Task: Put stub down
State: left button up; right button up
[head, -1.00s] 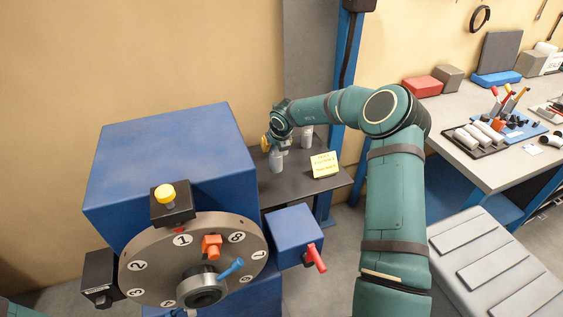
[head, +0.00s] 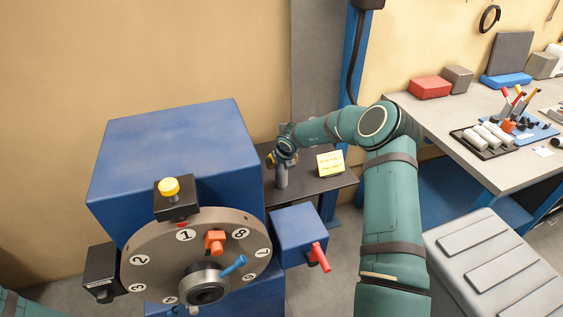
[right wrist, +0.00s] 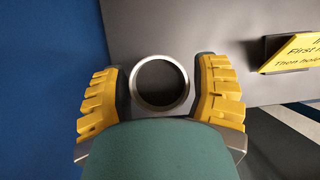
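The stub (head: 281,174) is a short grey metal cylinder, upright and low over the dark shelf (head: 318,189) beside the blue machine. I cannot tell whether its base touches the shelf. My right gripper (head: 279,158) is around its upper part. My left gripper is out of view; only a bit of teal arm shows at the bottom left.
A yellow note (head: 330,164) stands on the shelf to the right. The blue machine (head: 175,150) with its numbered disc (head: 150,262) is on the left. A blue box with a red handle (head: 318,257) is in front of the shelf. A workbench (head: 470,155) is at the right.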

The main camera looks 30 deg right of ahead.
jog(key=shift+o, duration=0.6)
jog(key=p+v, duration=0.2)
jog(key=v, duration=1)
